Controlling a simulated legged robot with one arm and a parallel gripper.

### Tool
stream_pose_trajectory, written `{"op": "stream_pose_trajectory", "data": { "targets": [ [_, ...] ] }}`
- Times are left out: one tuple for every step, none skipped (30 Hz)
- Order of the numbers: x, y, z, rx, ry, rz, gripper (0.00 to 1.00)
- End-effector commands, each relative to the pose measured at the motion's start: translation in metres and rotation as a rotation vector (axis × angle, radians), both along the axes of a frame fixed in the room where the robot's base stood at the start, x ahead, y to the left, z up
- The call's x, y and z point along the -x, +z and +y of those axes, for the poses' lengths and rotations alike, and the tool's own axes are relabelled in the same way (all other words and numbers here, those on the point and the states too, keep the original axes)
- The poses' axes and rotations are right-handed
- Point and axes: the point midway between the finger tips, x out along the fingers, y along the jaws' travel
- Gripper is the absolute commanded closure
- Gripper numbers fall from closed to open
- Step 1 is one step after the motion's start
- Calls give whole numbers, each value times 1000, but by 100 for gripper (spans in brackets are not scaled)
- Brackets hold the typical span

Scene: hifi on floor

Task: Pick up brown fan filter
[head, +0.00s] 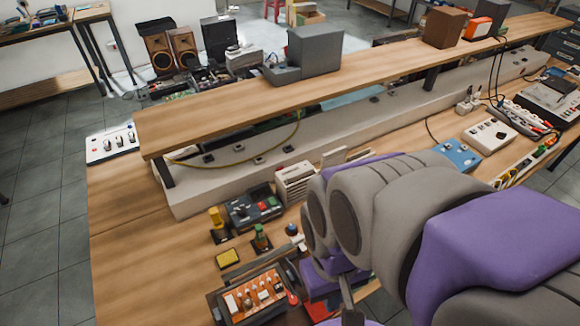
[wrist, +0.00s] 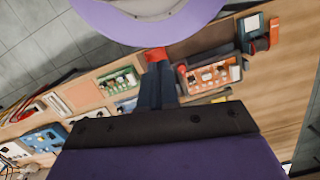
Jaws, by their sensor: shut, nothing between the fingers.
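No thing shows clearly as the brown fan filter. A flat dark brown panel (wrist: 205,41) lies beyond my fingertips in the wrist view; I cannot tell whether it is the filter. A brown box (head: 445,27) stands on the raised shelf in the head view. My gripper (wrist: 157,72) is shut and empty above the bench, its tips near a small red thing (wrist: 155,53). In the head view my purple and grey arm covers the lower right and hides part of the bench.
The wooden bench (head: 125,240) holds an orange-faced circuit panel (head: 258,296), a yellow block (head: 228,257), a blue box (head: 457,155) and a white box (head: 487,136). The raised shelf (head: 380,58) runs along the back, with a grey box (head: 314,50) on it. The bench's left end is mostly clear.

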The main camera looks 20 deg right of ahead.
Motion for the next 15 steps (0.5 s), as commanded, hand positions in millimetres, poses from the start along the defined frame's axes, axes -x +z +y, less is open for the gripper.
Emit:
{"op": "stream_pose_trajectory", "data": {
  "targets": [
    [0, 0, 0, 0, 0, 0, 100],
    [0, 0, 0, 0, 0, 0, 97],
    [-1, 0, 0, 0, -2, 0, 93],
    [-2, 1, 0, 1, -5, 0, 90],
    [-4, 2, 0, 1, -9, 0, 88],
    [-8, 4, 0, 2, -19, 0, 84],
    [-12, 6, 0, 4, -30, -1, 81],
    [-18, 8, 0, 6, -44, -3, 78],
    [-27, 13, -1, 8, -65, -8, 74],
    [-35, 16, -1, 11, -85, -12, 71],
    [-44, 19, -1, 13, -107, -13, 68],
    [-55, 23, -2, 17, -138, -14, 65],
    [-65, 27, -2, 20, -162, -19, 62],
    [-75, 30, -3, 22, -188, -23, 59],
    [-87, 33, -4, 25, -221, -24, 55]
  ]
}}
